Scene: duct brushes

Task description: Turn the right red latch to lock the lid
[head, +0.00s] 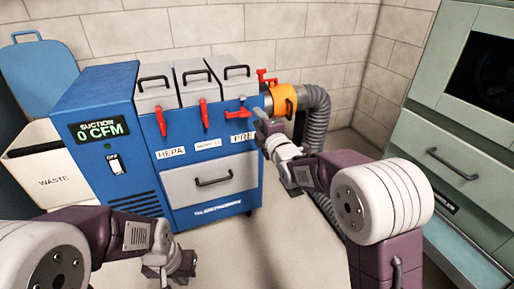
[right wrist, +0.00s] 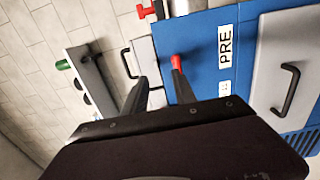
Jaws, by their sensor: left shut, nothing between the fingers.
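The blue suction unit (head: 120,150) has three grey lids with black handles on top; the right lid (head: 237,82) sits down. The right red latch (head: 236,114) lies roughly sideways on the front, above the PRE label (head: 243,137). My right gripper (head: 260,116) is just right of this latch. In the right wrist view its fingers (right wrist: 161,88) are apart, with the red latch end (right wrist: 176,62) at the tip of one finger; contact cannot be told. My left gripper (head: 165,270) is shut and empty, low in front of the unit.
The left red latch (head: 161,121) and middle red latch (head: 204,113) hang upright. A red handle (head: 265,76) and an orange collar (head: 284,100) with a grey hose (head: 318,120) are at the unit's right. A waste bin (head: 50,175) stands left, a green-grey cabinet (head: 440,150) right.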

